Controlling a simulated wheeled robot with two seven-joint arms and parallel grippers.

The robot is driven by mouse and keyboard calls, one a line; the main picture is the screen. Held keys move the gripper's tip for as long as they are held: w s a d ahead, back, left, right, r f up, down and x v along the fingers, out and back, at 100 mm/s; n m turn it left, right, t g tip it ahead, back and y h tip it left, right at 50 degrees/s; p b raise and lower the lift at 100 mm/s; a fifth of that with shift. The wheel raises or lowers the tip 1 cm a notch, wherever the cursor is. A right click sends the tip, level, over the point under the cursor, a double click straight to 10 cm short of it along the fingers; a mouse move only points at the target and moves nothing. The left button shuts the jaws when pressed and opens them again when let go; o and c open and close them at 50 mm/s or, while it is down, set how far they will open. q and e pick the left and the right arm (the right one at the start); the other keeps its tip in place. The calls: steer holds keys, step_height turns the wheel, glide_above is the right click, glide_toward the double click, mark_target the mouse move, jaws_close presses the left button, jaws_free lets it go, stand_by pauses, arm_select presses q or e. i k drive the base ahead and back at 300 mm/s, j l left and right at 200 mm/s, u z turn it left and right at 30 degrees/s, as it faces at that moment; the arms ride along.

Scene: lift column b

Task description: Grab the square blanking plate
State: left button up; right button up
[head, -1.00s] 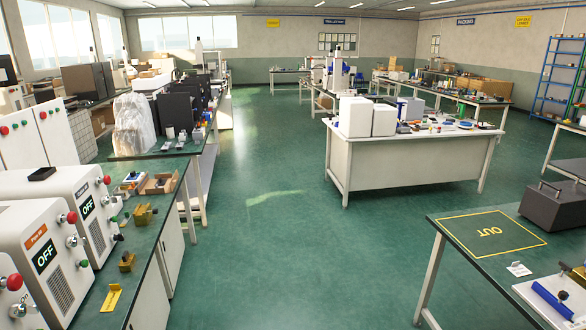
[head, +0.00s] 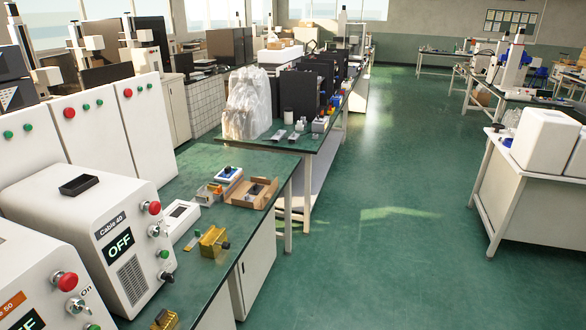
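I cannot pick out a square blanking plate for certain in the head view. Small parts lie on the green bench top (head: 222,168) at the left. They include an open cardboard box (head: 252,193) with a dark item inside, a white-and-blue device (head: 228,174), a white flat box (head: 181,221) and a brass-coloured block (head: 213,242). A black shallow tray (head: 79,185) sits on top of a white machine with an OFF display (head: 120,245). Neither of my grippers is in view.
Another white machine (head: 45,290) stands at the lower left, beside a second brass block (head: 165,319). A farther bench holds a plastic-wrapped bundle (head: 247,105) and dark boxes. A white table (head: 520,195) stands at the right. The green floor between is clear.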

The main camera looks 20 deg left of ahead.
mark_target(247, 197)
steer(key=i+u, duration=0.15)
steer(key=i, duration=0.55)
steer(key=i+l+u, duration=0.1)
steer(key=i, duration=0.6)
steer(key=i+l+u, duration=0.15)
steer(key=i, duration=0.55)
